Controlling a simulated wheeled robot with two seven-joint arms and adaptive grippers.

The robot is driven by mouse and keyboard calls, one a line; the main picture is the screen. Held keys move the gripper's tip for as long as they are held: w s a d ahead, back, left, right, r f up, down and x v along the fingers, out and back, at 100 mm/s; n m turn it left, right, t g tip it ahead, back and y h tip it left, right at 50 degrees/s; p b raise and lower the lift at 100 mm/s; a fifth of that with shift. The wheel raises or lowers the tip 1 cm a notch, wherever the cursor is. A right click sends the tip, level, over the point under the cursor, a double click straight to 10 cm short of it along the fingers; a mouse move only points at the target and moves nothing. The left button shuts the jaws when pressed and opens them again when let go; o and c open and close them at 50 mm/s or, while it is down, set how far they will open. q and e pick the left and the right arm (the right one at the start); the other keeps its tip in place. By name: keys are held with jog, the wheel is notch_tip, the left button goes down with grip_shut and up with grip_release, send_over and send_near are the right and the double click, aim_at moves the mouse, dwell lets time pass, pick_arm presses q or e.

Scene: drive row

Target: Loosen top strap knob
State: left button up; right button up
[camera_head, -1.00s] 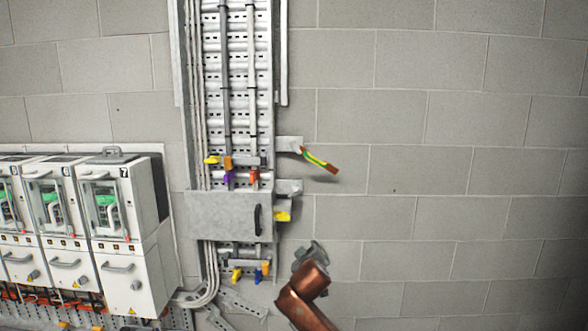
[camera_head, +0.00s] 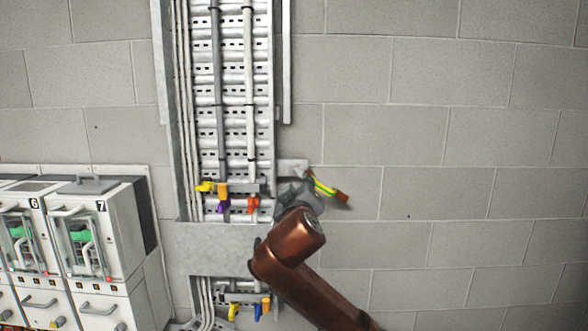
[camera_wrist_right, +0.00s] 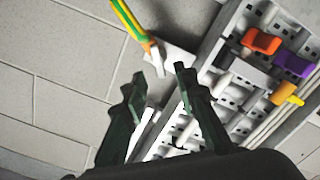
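A strap bar with coloured knobs crosses the cable ladder (camera_head: 234,140). It has a yellow knob (camera_head: 205,187), an orange knob (camera_head: 222,191), a purple knob (camera_head: 223,206) and a red-orange knob (camera_head: 253,204). I cannot tell which one is the top strap knob. In the right wrist view the red-orange knob (camera_wrist_right: 261,41), purple knob (camera_wrist_right: 294,64) and orange-yellow knob (camera_wrist_right: 287,93) lie right of the fingers. My right gripper (camera_head: 292,192) is just right of the bar; its fingers (camera_wrist_right: 159,70) are apart and empty. My left gripper is not in view.
A green-yellow strap (camera_head: 322,186) sticks out on a bracket (camera_head: 291,168) close to my right gripper. A grey cover plate (camera_head: 215,249) and lower knobs (camera_head: 233,312) are below. White cabinets (camera_head: 105,235) stand left. Bare block wall (camera_head: 440,190) is right.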

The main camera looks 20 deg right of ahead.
aim_at(299, 174)
jog(key=p+x, duration=0.2)
jog(key=x, duration=0.1)
jog(key=r+p+x, duration=0.1)
jog(key=shift+w+d, duration=0.15)
jog(key=shift+w, duration=0.2)
jog(key=shift+p+x, duration=0.4)
jog(key=shift+x, duration=0.8)
jog(key=shift+w+f, duration=0.25)
jog(key=shift+w, duration=0.05)
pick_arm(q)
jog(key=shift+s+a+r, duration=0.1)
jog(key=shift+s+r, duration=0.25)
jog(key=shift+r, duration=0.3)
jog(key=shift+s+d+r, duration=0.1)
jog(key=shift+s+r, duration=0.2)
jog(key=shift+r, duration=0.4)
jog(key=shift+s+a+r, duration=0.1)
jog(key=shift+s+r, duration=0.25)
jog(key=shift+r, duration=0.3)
pick_arm(e)
jog(key=shift+w+f, duration=0.1)
grip_shut()
